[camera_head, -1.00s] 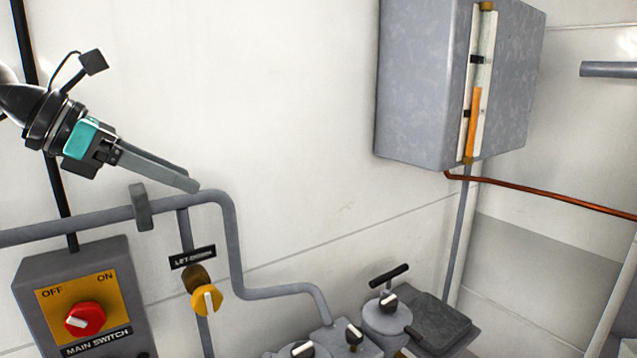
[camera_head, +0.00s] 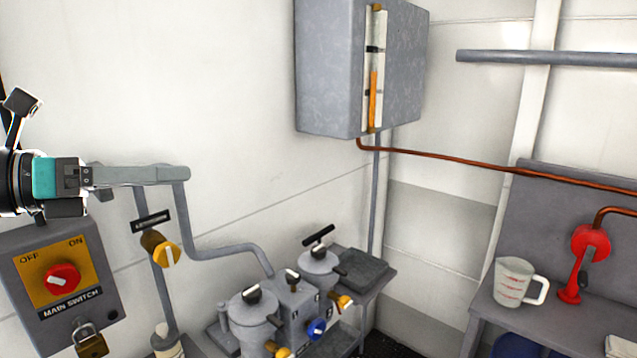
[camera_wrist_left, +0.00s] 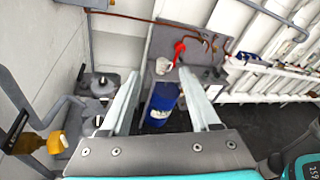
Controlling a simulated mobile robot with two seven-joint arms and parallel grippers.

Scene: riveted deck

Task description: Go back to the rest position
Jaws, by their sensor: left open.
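My left gripper (camera_head: 186,174) is at the left of the head view, in front of the white wall and a grey pipe. Its fingers point right and overlap in this view. In the left wrist view its two fingers (camera_wrist_left: 168,100) stand apart with nothing between them touching; a blue drum (camera_wrist_left: 160,101) shows in the gap, farther off. My right gripper is in neither view.
Below the left gripper are the main switch box (camera_head: 62,325) with a red knob and a yellow valve knob (camera_head: 160,248). A grey tank (camera_head: 335,75) hangs on the wall. Canisters (camera_head: 255,325) stand below. A bench (camera_head: 475,300) at right holds a measuring jug (camera_head: 513,282) and red pump (camera_head: 590,243).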

